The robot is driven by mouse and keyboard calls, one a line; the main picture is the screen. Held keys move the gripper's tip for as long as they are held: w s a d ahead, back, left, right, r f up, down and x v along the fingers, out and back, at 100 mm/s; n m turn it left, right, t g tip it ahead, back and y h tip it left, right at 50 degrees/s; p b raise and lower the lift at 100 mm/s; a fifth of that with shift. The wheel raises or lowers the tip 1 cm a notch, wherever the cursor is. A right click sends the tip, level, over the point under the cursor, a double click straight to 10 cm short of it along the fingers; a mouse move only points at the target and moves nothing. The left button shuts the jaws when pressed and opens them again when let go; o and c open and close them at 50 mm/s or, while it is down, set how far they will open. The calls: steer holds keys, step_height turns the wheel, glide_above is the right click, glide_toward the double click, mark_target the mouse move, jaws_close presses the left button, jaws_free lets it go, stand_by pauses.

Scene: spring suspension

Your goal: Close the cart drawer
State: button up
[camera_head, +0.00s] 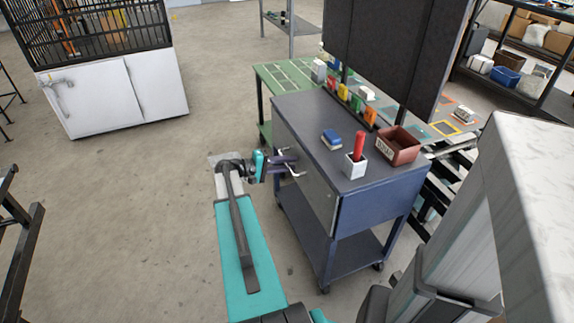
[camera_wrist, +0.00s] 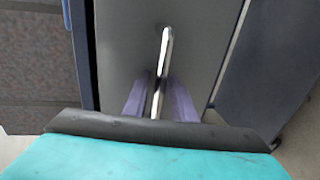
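The cart (camera_head: 375,215) is dark blue with a grey top and a lower shelf. Its drawer front (camera_head: 305,160) is a grey panel facing left; it looks nearly flush with the cart body, and I cannot tell if a small gap is left. The drawer front fills the middle of the wrist view (camera_wrist: 200,40). A thin metal bar handle (camera_wrist: 166,45) stands out from it. My gripper (camera_head: 283,165) is at the handle, with its purple fingers (camera_wrist: 160,95) on either side of the bar. Whether they press on it is unclear.
On the cart top are a blue-and-white block (camera_head: 331,137), a white cup with a red item (camera_head: 355,164) and a red bin (camera_head: 400,145). A green table (camera_head: 268,75) stands behind. A white cabinet (camera_head: 115,95) is at back left.

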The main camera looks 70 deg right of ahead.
steer(key=v, duration=1.3)
steer(key=shift+w+a, duration=0.25)
steer(key=shift+a, duration=0.05)
steer(key=w+a+f+n+t+h+p, duration=0.2)
steer(key=w+a+n+p, duration=0.15)
steer(key=w+a, duration=0.4)
steer(key=a+f+n+t+y+p, duration=0.15)
steer(key=a+f, duration=0.25)
steer(key=a, duration=0.4)
steer(key=a+f+n+t+p, duration=0.1)
steer(key=a+f+p, duration=0.1)
steer(key=a+f, duration=0.45)
steer(key=s+a+f+n+y+p, duration=0.1)
steer(key=s+a+f+y, duration=0.2)
steer(key=a, duration=0.9)
steer(key=s+a+f+n+t+y+p, duration=0.1)
steer(key=s+a+f+y+p, duration=0.1)
steer(key=s+a+f+y, duration=0.2)
steer(key=s+a+f+n+y+p, duration=0.1)
steer(key=s+a+f+y, duration=0.3)
steer(key=a, duration=1.6)
steer(key=s, duration=0.4)
steer(key=shift+a+f, duration=0.2)
steer(key=shift+f, duration=0.05)
